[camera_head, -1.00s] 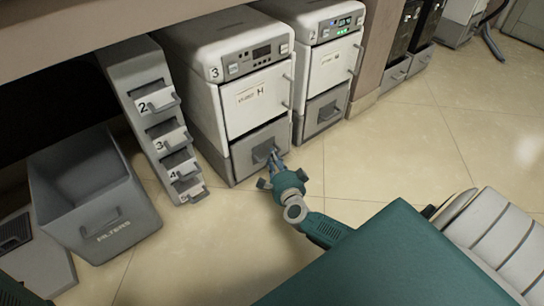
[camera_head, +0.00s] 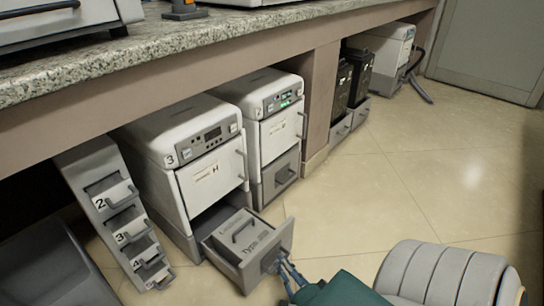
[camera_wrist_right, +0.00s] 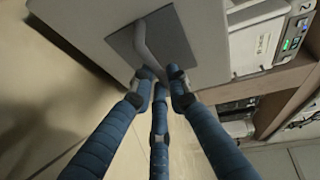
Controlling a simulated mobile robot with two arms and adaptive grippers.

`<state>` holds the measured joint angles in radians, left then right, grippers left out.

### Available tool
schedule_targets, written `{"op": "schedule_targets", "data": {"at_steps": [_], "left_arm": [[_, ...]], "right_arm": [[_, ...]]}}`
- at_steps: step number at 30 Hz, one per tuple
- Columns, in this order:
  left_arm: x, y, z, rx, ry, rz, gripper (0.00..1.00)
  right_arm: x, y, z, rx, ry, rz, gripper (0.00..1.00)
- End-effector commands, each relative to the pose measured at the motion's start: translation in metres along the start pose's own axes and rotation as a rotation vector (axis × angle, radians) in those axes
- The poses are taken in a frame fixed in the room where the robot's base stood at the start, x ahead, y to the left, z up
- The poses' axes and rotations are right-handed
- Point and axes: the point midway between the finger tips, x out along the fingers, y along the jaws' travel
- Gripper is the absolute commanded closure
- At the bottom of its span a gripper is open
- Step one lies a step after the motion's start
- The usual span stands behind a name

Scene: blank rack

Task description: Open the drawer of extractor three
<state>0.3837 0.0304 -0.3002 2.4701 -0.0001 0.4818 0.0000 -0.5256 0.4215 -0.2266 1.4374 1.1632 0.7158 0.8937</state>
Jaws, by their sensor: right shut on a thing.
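Extractor three (camera_head: 205,165) is a white unit with a "3" on its front, standing on the floor under the counter. Its grey bottom drawer (camera_head: 243,262) is pulled out, and a labelled lid or box with a handle (camera_head: 245,238) shows inside. My right gripper (camera_head: 285,268) is at the drawer's front. In the right wrist view its blue fingers (camera_wrist_right: 162,92) are closed around the drawer's handle (camera_wrist_right: 142,45), in front of a dark plate on the drawer face. My left gripper is not in view.
A similar extractor (camera_head: 265,115) stands to the right with its drawer shut. A numbered sloping rack (camera_head: 110,205) stands at left, with a grey bin (camera_head: 55,265) beside it. The granite counter (camera_head: 170,50) overhangs them. Open tiled floor (camera_head: 350,205) lies at right.

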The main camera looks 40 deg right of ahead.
Motion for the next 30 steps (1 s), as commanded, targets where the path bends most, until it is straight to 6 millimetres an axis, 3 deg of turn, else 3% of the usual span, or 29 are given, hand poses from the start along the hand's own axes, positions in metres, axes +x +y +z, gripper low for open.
{"op": "schedule_targets", "data": {"at_steps": [6, 18, 19, 22, 30], "left_arm": [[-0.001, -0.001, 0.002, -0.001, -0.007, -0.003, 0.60], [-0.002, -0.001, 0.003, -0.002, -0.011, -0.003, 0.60], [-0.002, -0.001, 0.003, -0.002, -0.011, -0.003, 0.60], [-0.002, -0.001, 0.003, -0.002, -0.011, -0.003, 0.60], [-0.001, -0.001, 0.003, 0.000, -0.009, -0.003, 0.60]], "right_arm": [[-0.014, 0.003, -0.005, -0.001, -0.002, 0.001, 1.00], [-0.016, 0.004, -0.005, -0.002, -0.003, 0.001, 1.00], [-0.016, 0.004, -0.005, -0.002, -0.003, 0.001, 0.83], [-0.015, 0.004, -0.005, -0.002, -0.002, 0.001, 0.65], [-0.016, 0.004, -0.006, -0.001, -0.001, 0.000, 0.65]]}}
